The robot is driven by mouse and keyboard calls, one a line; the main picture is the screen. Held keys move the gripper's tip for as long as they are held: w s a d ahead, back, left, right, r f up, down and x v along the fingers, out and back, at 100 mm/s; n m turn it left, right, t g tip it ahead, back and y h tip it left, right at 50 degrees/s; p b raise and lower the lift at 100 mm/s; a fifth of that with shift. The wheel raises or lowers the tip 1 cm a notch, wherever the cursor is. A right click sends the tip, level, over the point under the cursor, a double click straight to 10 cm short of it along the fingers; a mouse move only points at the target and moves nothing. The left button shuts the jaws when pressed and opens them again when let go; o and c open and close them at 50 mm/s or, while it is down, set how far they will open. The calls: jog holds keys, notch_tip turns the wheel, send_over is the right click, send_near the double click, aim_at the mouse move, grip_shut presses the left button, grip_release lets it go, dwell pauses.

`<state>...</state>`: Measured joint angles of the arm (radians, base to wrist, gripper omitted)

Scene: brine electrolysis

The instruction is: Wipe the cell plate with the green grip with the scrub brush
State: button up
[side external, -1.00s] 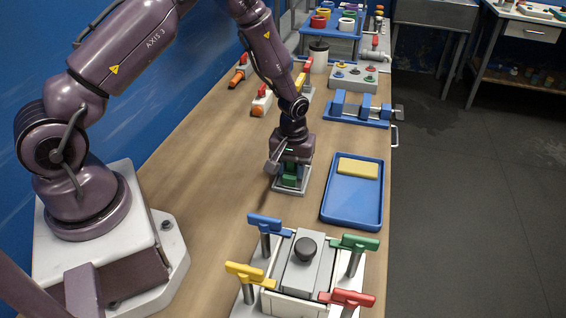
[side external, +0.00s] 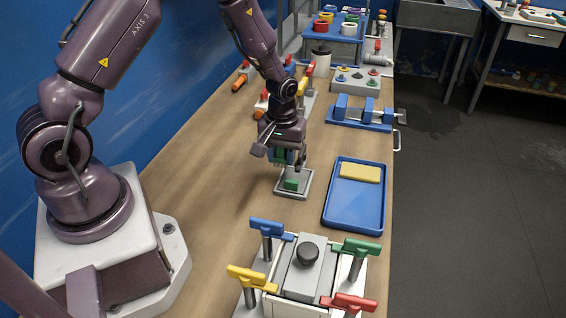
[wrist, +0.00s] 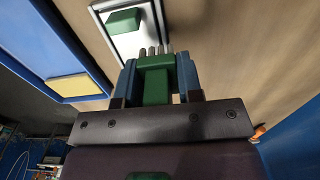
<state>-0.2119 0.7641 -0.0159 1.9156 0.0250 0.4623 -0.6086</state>
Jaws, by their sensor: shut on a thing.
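The cell plate (side external: 305,184) is a grey square lying flat on the bench, with a green block grip (side external: 291,184) on top. In the wrist view the plate (wrist: 147,37) and its green grip (wrist: 123,21) show at the top, beyond the fingers. My gripper (side external: 287,157) hangs a little above the plate's far side, apart from the grip. In the wrist view its blue fingers (wrist: 157,72) are shut on the scrub brush (wrist: 155,85), which has a green body and grey bristle tufts at its tip. Whether the bristles touch the plate is unclear.
A blue tray (side external: 350,212) with a yellow sponge (side external: 360,172) lies right of the plate. In front stands a grey cell box (side external: 302,270) with blue, green, yellow and red T-handles. A blue vise (side external: 360,116) is behind. Bench left of the plate is clear.

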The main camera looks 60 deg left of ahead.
jog(key=shift+r, duration=1.8)
